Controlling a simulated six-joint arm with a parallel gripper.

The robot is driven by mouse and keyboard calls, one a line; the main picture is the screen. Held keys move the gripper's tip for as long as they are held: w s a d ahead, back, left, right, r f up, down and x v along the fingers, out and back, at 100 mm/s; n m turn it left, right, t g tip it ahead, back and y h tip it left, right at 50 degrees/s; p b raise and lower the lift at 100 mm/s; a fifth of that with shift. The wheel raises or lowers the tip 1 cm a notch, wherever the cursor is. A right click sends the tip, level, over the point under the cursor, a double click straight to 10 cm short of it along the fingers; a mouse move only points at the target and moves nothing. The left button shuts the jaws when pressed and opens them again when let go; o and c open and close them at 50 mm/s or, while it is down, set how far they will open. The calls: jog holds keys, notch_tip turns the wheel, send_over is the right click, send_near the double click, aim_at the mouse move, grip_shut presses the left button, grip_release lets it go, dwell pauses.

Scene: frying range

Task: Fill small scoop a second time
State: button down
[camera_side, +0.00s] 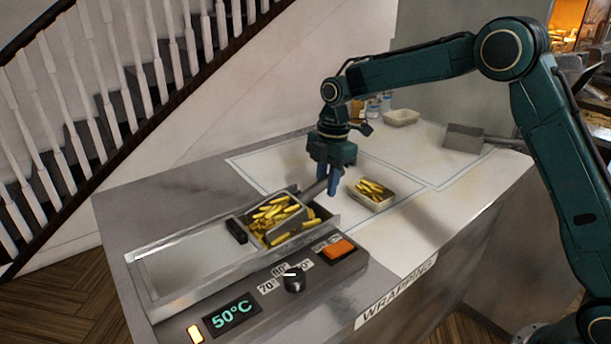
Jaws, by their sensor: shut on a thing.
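My gripper (332,186) is low at the right end of the warming station, its blue fingers shut on the grey handle (314,188) of the small scoop. The scoop's metal body (296,233) is over the right end of the station's trough, among yellow fries (275,213). Fries show in and around it; I cannot tell how many lie in the scoop itself. A small open carton (376,205) with some fries in it stands on the counter just right of my gripper.
A larger grey scoop (463,137) lies at the back right, and a pale empty-looking tray (401,117) stands behind. The trough's left part (185,265) is bare. A control panel with an orange switch (339,248) and black knob (295,280) runs along the front.

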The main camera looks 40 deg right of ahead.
jog(key=shift+d+f+y, duration=0.4)
jog(key=shift+d+y, duration=0.2)
jog(key=shift+d, duration=0.05)
jog(key=shift+y, duration=0.7)
jog(key=shift+v, duration=2.5)
